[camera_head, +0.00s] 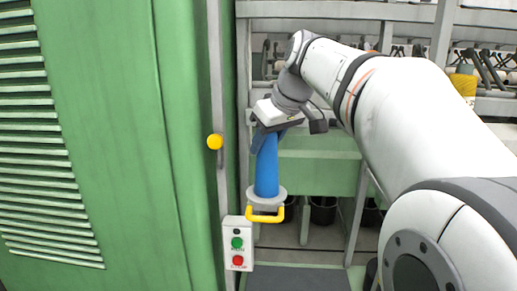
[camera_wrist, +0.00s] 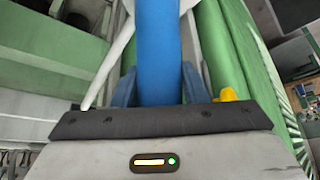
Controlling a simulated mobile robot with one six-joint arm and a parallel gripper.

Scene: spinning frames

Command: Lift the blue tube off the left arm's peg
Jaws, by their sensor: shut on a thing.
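The blue tube (camera_head: 267,172) stands upright at the centre of the head view, its lower end at a round grey disc (camera_head: 281,198) with a yellow handle (camera_head: 266,216) below it. The peg is hidden, so I cannot tell how far the tube sits over it. My gripper (camera_head: 266,141) comes from above and is shut on the tube's upper part. In the wrist view the tube (camera_wrist: 158,45) runs between the two blue fingers of my gripper (camera_wrist: 158,85), and a pale arm shows behind it.
A green machine cabinet (camera_head: 100,130) with a yellow knob (camera_head: 215,141) stands close on the left. A button box (camera_head: 237,243) with green and red buttons is below the disc. Green and grey machine framing (camera_head: 318,145) with bobbins above stands behind.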

